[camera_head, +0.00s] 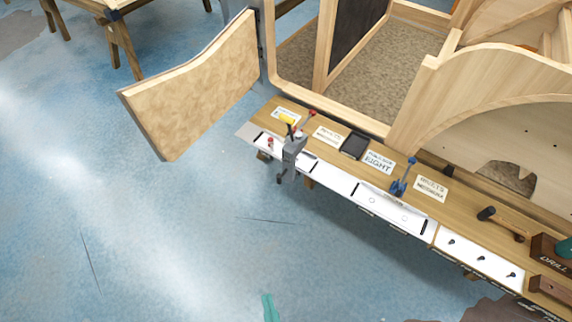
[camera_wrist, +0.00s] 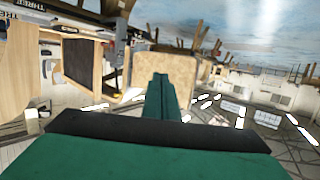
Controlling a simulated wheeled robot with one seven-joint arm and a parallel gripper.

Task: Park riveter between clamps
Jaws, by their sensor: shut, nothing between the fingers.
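On the bench, a grey clamp-like tool (camera_head: 293,152) with a red handle stands upright at the left end of the white strip. A blue tool (camera_head: 400,185), also clamp-like, stands further right. I cannot tell for sure which thing is the riveter. A small yellow object (camera_head: 287,118) lies behind the grey tool and a small red one (camera_head: 270,143) stands left of it. My green gripper (camera_wrist: 160,78) is shut and empty in the wrist view. A teal tip (camera_head: 268,305), apparently my gripper, shows at the bottom of the head view, apart from the bench.
The bench carries a black tray (camera_head: 355,146), paper labels, a mallet (camera_head: 500,222) and a dark drill holder (camera_head: 550,250). A wooden bodyframe (camera_head: 490,85) rises behind it. An open door panel (camera_head: 195,85) juts out left. The blue floor in front is clear.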

